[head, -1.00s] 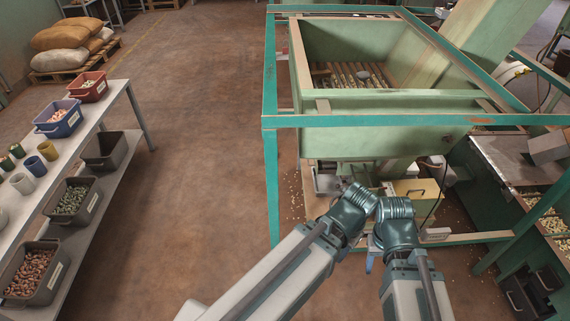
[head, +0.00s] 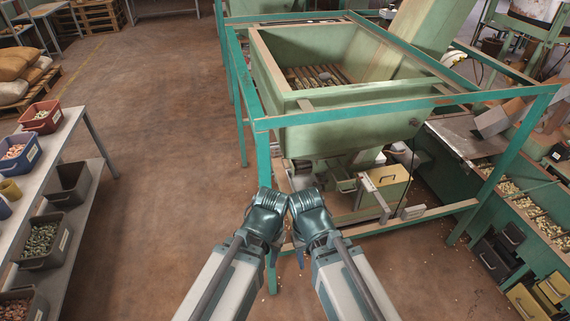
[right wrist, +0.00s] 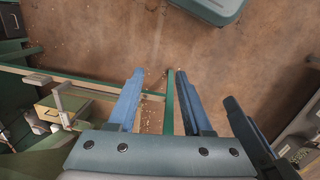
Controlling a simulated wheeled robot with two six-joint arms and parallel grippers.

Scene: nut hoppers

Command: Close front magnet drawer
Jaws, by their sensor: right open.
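In the head view both grippers are near the frame's front left corner. My left gripper (head: 274,258) is mostly hidden by its wrist.
The teal frame (head: 263,160) stands around the hopper, with a post and low bar (head: 430,214) close to my arms. A shelf table (head: 62,140) with bins is at the left. A bench with nut trays and drawers (head: 490,258) is at the right.

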